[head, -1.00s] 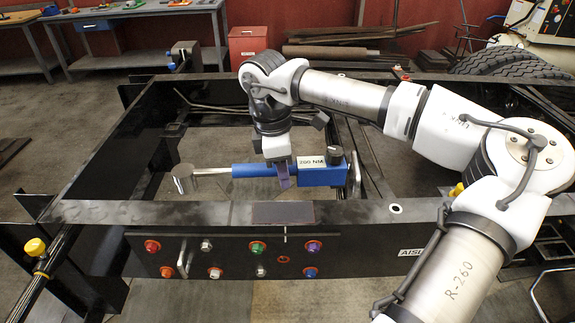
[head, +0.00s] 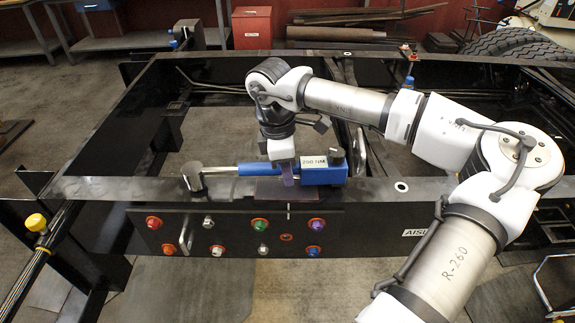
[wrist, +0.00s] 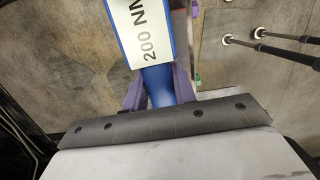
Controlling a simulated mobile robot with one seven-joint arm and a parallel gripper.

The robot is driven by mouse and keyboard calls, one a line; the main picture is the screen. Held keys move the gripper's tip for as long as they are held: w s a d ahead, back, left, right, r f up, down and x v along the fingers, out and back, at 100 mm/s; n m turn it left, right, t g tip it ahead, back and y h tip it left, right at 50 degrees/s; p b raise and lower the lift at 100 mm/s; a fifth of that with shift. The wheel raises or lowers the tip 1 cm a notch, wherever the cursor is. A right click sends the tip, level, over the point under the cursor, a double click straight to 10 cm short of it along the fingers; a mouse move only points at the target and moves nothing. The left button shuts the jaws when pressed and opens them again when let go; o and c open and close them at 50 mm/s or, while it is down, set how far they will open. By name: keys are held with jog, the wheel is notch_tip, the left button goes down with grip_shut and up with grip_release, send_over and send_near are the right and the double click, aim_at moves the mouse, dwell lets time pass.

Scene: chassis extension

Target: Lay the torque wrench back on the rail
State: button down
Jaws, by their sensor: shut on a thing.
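The torque wrench (head: 322,176) has a blue body, a white "200 NM" label and a metal shaft with a socket head at its left end. My gripper (head: 289,177) is shut on its blue body from above. In the wrist view the purple fingers of my gripper (wrist: 158,92) sit on both sides of the blue torque wrench (wrist: 160,76), beside the label. The wrench lies roughly along the black rail (head: 120,188), overlapping its top in the head view. I cannot tell whether it touches the rail. A dark pad (head: 268,193) on the rail is partly covered.
Below the rail, a panel (head: 235,236) carries several coloured knobs and a handle. The open frame behind the rail shows floor. A yellow-capped bar (head: 36,223) stands at the left. A red cabinet (head: 251,28) and tyres (head: 480,50) are at the back.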

jog(key=shift+f+b, duration=0.6)
jog(key=shift+b, duration=0.15)
dwell(0.4)
jog(key=c, duration=1.1)
grip_release()
jog(key=shift+o, duration=0.2)
